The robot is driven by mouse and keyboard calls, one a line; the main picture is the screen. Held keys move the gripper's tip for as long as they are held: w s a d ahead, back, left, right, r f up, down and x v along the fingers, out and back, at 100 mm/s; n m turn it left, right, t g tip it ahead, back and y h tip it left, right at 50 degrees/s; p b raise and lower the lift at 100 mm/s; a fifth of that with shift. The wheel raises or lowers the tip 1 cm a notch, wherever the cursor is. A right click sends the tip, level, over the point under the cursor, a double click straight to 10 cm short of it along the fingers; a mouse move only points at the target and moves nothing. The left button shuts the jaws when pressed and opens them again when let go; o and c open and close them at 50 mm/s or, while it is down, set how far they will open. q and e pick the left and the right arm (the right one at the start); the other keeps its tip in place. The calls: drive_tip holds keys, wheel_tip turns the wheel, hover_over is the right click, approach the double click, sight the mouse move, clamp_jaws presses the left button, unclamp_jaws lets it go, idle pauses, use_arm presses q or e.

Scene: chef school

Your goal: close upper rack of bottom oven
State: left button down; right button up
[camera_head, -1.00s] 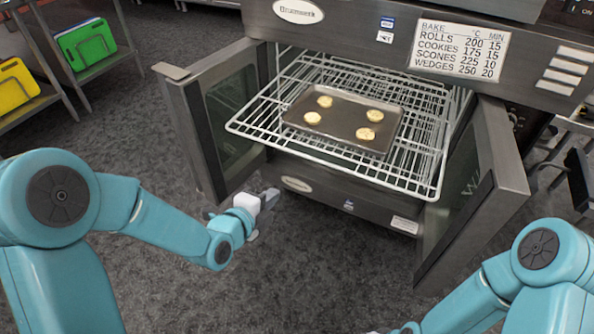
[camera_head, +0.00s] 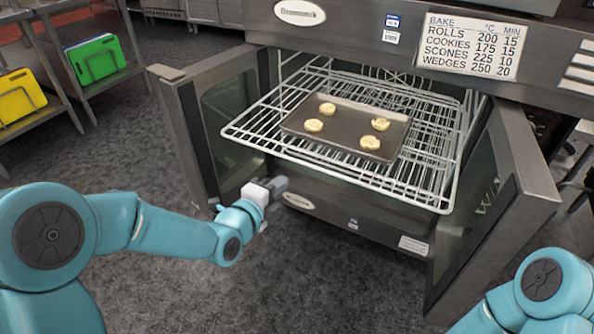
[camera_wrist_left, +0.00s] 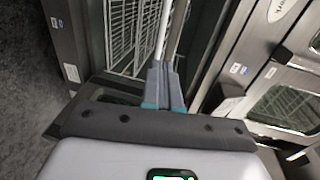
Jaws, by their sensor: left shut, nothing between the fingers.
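In the left wrist view the shut fingers (camera_wrist_left: 163,85) point toward the rack's white wires (camera_wrist_left: 130,35). My right gripper is out of view; only part of my right arm shows at the lower right.
The left oven door (camera_head: 185,135) and right oven door (camera_head: 495,200) stand open on either side of the rack. Shelves with green cutting boards (camera_head: 95,58) and yellow ones (camera_head: 18,95) are at the far left. The grey floor in front is clear.

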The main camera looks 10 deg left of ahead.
sight(303, 164)
use_arm(q)
drive_tip(key=x, duration=0.8)
drive_tip(key=shift+w+d+b, duration=0.15)
drive_tip(key=shift+w+b, duration=0.15)
drive_tip(key=shift+w, duration=0.1)
